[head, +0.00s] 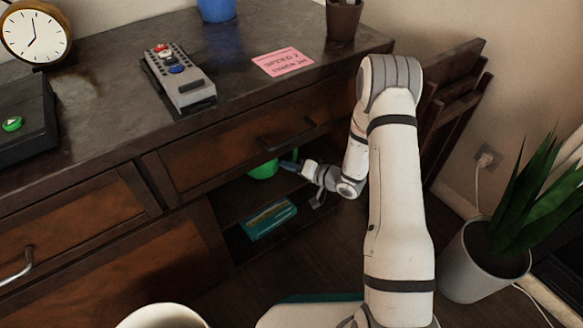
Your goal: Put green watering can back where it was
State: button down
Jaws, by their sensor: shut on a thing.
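The green watering can (263,171) is in the open shelf space under the drawer of the dark wooden cabinet. Only part of its green body shows; the drawer front above and the dark shelf space hide the rest. My gripper (288,165) reaches in from the right, at the can's right side, and is shut on it. The fingertips are small and dark in this view, so the exact grip point is hard to see.
A teal box (268,220) lies on the lower shelf below. The drawer handle (288,133) is just above my gripper. A pink note (282,62) and a grey button panel (180,77) are on the cabinet top. A potted plant (485,260) stands at right.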

jog(key=c, duration=1.4)
grip_release()
jog(key=shift+c, duration=0.2)
